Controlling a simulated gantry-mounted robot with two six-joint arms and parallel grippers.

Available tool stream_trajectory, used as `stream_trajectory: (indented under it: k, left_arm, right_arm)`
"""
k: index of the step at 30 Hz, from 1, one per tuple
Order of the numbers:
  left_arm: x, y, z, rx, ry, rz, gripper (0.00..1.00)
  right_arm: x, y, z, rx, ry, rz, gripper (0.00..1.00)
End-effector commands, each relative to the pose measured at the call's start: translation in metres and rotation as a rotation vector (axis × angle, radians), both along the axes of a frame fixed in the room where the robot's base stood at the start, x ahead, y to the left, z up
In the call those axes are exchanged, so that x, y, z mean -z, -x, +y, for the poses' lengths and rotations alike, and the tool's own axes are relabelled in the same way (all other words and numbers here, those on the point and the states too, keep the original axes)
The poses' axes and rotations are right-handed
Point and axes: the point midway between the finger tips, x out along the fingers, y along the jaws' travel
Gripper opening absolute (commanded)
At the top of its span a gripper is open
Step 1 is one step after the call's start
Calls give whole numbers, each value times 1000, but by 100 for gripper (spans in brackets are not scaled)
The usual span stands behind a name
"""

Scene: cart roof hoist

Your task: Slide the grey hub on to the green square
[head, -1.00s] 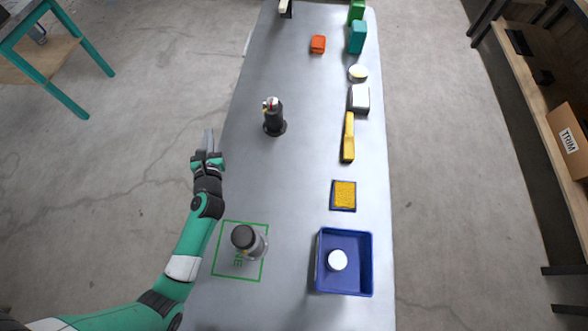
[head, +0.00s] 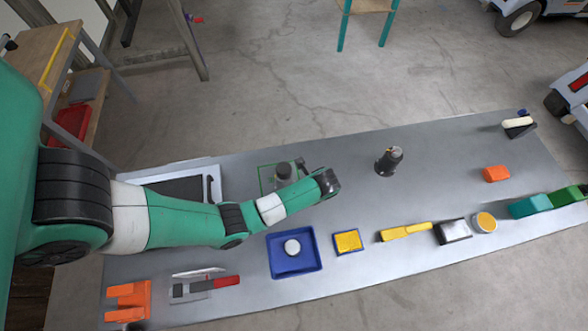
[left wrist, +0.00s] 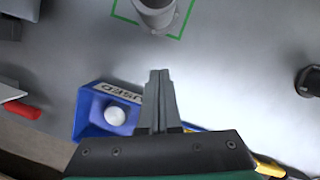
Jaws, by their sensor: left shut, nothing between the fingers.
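The grey hub (head: 283,173) is an upright cylinder with a darker top. It stands within the green square outline (head: 262,167) on the grey table. In the left wrist view the hub (left wrist: 154,12) is cut off by the top edge, and its base lies close to one side of the green outline (left wrist: 184,25). I cannot tell whether it overlaps that line. My right gripper is not in view.
A black cylindrical part (head: 389,161) stands to the right. A blue tray (head: 275,268) holding a white round piece, a yellow-topped pad (head: 347,241) and a yellow tool (head: 405,232) line the near edge. A dark tray (head: 215,172) lies left. Table between square and black part is clear.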

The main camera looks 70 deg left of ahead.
Motion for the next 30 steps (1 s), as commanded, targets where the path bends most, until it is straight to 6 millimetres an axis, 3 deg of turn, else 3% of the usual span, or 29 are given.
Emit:
stream_trajectory:
  k: [15, 21, 30]
  left_arm:
    - [100, 10, 28, -1, -1, 2, 0]
    - [92, 19, 57, -3, -1, -1, 0]
    - [92, 21, 65, 2, -1, -1, 0]
  right_arm:
    - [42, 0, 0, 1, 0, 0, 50]
    - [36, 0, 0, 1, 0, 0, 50]
    - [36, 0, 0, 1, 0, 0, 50]
